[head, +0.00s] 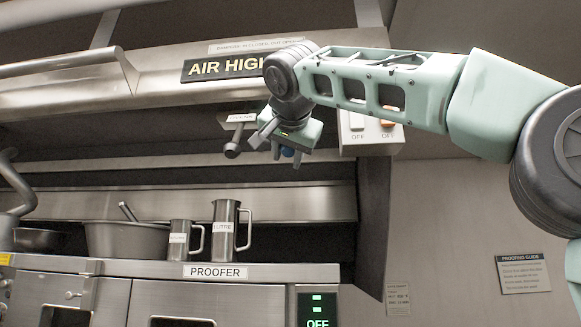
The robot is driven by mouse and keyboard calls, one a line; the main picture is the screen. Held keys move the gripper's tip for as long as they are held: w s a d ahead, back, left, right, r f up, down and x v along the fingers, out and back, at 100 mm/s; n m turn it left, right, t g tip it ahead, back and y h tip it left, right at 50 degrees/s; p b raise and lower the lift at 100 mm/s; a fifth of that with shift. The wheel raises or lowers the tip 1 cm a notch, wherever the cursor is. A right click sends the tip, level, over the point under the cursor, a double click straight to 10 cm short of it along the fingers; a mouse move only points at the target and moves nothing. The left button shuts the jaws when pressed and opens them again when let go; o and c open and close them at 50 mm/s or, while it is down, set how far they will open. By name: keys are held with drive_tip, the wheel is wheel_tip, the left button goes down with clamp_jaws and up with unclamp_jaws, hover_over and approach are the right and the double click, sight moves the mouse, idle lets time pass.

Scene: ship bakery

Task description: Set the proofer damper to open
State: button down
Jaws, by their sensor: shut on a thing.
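My gripper (287,157) is under the hood front, right of centre, with its fingers pointing down. A strip sign (256,46) on the hood has small text about dampers, in for closed and out for open.
A switch box (371,134) with OFF markings is close right of my gripper, behind my arm. A hood rail (60,66) juts out at left. Steel jugs (224,229) and a bowl (128,240) stand below on the proofer top. The proofer display (318,310) reads OFF.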

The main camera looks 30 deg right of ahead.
drive_tip(key=shift+s+a+f, duration=0.1)
drive_tip(key=shift+s+a, duration=0.05)
drive_tip(key=shift+s, duration=0.05)
drive_tip(key=c, duration=1.4)
unclamp_jaws()
drive_tip(key=shift+c, duration=0.2)
drive_tip(key=o, duration=0.4)
drive_tip(key=shift+s, duration=0.15)
drive_tip(key=b+v, duration=0.1)
drive_tip(key=v, duration=1.6)
drive_tip(key=shift+s+r, duration=0.2)
